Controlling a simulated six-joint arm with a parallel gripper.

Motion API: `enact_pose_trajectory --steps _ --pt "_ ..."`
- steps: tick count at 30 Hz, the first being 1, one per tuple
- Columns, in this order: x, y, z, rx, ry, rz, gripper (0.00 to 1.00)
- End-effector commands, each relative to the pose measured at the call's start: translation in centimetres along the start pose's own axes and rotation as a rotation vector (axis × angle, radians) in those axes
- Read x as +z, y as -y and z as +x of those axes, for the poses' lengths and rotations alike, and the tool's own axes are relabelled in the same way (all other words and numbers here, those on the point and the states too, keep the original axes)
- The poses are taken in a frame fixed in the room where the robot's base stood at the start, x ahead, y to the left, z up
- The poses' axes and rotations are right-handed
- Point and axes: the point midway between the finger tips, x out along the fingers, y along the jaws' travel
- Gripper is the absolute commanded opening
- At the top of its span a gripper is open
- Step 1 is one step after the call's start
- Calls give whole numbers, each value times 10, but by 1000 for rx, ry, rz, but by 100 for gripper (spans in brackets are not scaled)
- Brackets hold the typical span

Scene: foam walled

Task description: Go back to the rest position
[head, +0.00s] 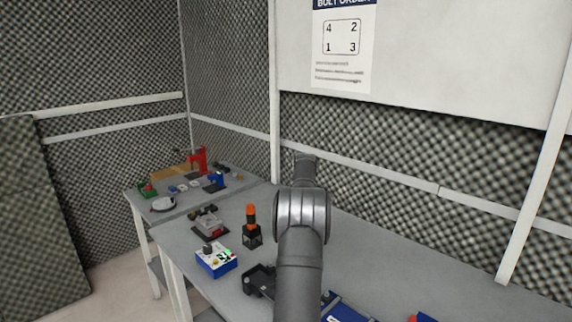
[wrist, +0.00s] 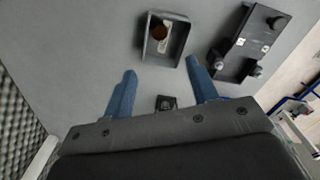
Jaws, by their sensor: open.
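My gripper (wrist: 163,82) shows in the wrist view with its two blue fingers spread apart and nothing held between them. It hangs above the grey table (wrist: 90,50); the height is hard to tell. A small dark block (wrist: 166,103) shows between the fingers, near the gripper's body. In the head view my arm stretches out over the table, and the gripper itself is hidden behind the arm.
A black fixture (wrist: 237,45) with knobs lies right of the box. In the head view, a blue-white control box (head: 216,262), an orange-topped tool in a black holder (head: 251,228) and a vise-like device (head: 209,225) stand left of my arm. Foam walls (head: 380,135) enclose the back.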

Motion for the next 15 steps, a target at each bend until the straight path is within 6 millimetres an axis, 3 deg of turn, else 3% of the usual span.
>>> enact_pose_trajectory --steps 15 --pt "0 0 100 -2 0 0 54"
